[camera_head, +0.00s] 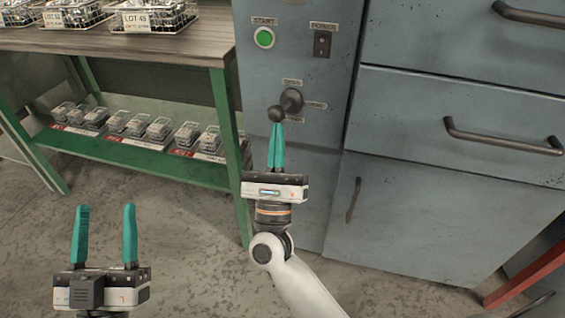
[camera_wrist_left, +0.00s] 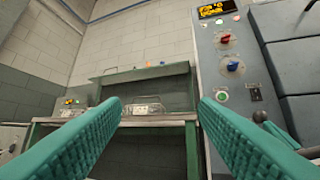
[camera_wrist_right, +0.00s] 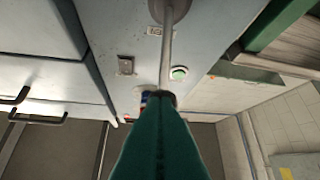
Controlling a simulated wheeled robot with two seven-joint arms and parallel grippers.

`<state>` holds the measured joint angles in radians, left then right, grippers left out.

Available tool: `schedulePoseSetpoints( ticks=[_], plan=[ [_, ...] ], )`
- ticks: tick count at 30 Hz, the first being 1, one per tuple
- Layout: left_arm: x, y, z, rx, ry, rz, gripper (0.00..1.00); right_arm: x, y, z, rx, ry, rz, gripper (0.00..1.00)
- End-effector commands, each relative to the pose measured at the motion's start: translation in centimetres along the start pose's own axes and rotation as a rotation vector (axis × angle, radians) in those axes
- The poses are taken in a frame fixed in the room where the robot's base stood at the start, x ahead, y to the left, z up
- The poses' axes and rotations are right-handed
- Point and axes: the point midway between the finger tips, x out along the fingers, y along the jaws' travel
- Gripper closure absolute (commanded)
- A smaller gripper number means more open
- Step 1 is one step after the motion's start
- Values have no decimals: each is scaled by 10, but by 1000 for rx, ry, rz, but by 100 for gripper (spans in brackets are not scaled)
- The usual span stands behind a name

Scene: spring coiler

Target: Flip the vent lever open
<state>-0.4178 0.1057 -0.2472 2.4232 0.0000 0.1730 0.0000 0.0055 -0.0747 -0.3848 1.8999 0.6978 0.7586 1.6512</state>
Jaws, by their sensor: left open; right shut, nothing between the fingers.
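The vent lever (camera_head: 291,100) is a dark round hub on the grey cabinet front, with a short arm that ends in a ball knob (camera_head: 276,114). The knob sits low and left of the hub. Small labels surround the hub, too small to read surely. In the right wrist view the lever rod (camera_wrist_right: 167,55) runs from its hub down to my fingertips, which hide its end. My right gripper (camera_head: 276,125) is shut and empty, its tips right at the knob; I cannot tell whether they touch. My left gripper (camera_head: 105,208) is open and empty, low at the left, far from the lever.
A green start button (camera_head: 263,37) and a dark switch (camera_head: 322,43) sit above the lever. Drawers with bar handles (camera_head: 500,137) are at the right. A green-legged workbench (camera_head: 120,50) with a lower shelf of several wire baskets stands left.

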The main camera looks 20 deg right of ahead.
Motion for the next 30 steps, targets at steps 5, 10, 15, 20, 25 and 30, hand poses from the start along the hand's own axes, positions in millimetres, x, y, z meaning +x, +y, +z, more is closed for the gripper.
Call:
schedulePoseSetpoints(
  ticks=[5,10,15,20,25,30],
  plan=[
    [0,1,-8,3,55,2,45,4,1,-3,1,1,0,100],
    [0,2,-11,3,74,3,45,5,1,-4,1,2,1,100],
    [0,2,-11,3,76,3,45,6,2,-5,1,4,3,100],
    [0,2,-11,3,76,3,45,6,2,-6,1,5,4,100],
    [-1,1,-10,3,63,3,45,6,2,-5,1,7,6,100],
    [-2,-2,11,-4,-84,-4,45,0,-1,0,1,5,5,100]
  ],
)
